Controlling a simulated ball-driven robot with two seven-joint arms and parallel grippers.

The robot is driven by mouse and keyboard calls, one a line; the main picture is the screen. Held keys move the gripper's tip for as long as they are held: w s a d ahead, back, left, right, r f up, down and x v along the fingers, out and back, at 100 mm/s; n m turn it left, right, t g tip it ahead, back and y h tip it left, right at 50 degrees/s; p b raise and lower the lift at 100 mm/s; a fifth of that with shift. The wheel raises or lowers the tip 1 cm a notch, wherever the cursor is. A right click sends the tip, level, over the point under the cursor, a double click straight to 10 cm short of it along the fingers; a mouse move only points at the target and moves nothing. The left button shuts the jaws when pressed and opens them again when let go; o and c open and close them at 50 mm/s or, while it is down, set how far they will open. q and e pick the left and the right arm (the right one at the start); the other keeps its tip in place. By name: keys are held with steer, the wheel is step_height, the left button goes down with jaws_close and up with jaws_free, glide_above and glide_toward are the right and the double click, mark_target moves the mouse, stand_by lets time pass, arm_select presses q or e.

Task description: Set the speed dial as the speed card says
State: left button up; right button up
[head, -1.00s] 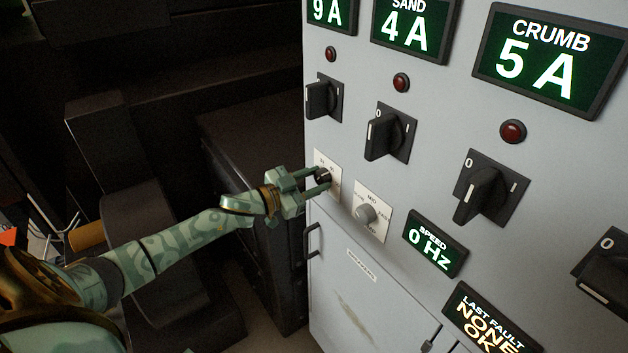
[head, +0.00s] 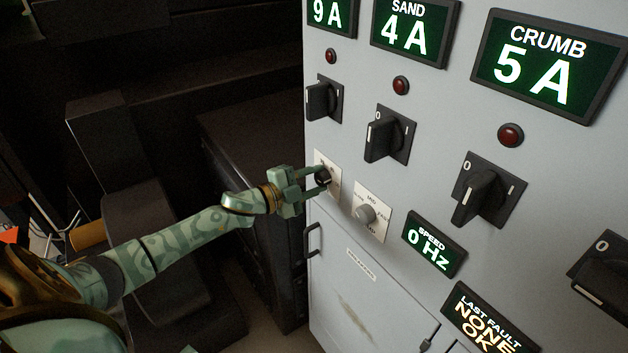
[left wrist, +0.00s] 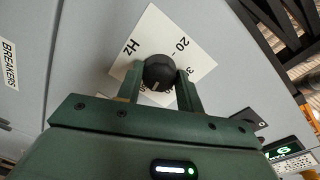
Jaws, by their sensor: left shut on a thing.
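The speed dial is a black round knob (head: 323,177) on a white plate (head: 334,197) on the grey cabinet front. In the left wrist view the knob (left wrist: 159,72) sits on a tilted plate (left wrist: 150,32) marked "Hz" and "20"; other marks are partly hidden by my fingers. My left gripper (head: 317,179) is shut on the knob, one finger on each side. The knob's pointer setting cannot be read clearly. The speed display (head: 434,244) reads 0 Hz. No speed card shows in these views. My right gripper is not in view.
A second plate with a grey knob (head: 366,214) is just right of the dial. Black rotary switches (head: 386,136) and red lamps (head: 401,85) sit above. A cabinet door with a black handle (head: 312,240) is below. A dark box-like structure (head: 250,190) stands left.

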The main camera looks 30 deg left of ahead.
arm_select(q)
steer(key=shift+m, duration=1.1)
steer(key=o, duration=1)
steer(key=b+v, duration=0.1)
steer(key=v, duration=1.5)
steer(key=shift+s+r, duration=0.15)
steer(key=shift+s, duration=0.05)
